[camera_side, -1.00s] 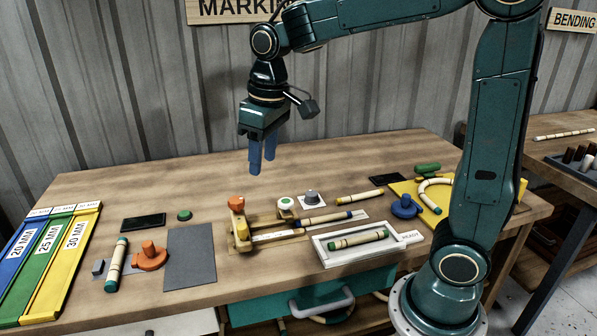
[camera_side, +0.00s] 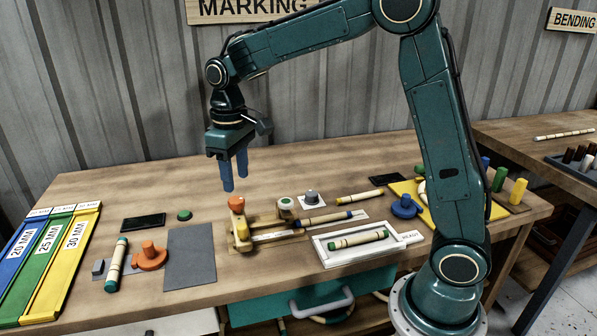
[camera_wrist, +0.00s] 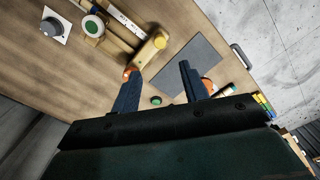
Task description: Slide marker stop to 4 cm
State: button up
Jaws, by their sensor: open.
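The wooden marking jig (camera_side: 275,237) lies on the bench, with a pale scale strip on it; the strip also shows in the wrist view (camera_wrist: 125,19). An orange knob (camera_side: 236,203) and a yellow knob (camera_side: 242,230) stand at its left end. A green-topped white button (camera_side: 286,203) stands behind its right part. I cannot tell for certain which piece is the marker stop. My gripper (camera_side: 235,184) is open and empty, pointing down just above the orange knob, apart from it. In the wrist view, my left finger partly hides the orange knob (camera_wrist: 128,73).
A rattan piece with a blue band (camera_side: 328,217) lies right of the jig. A white tray (camera_side: 335,258) holds another piece. A grey mat (camera_side: 191,255) and an orange clamp-like piece (camera_side: 150,256) lie left. A grey knob (camera_side: 311,197) stands behind the jig.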

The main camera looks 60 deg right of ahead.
aim_at(242, 226)
notch_tip(242, 226, down, 13)
dwell(0.7)
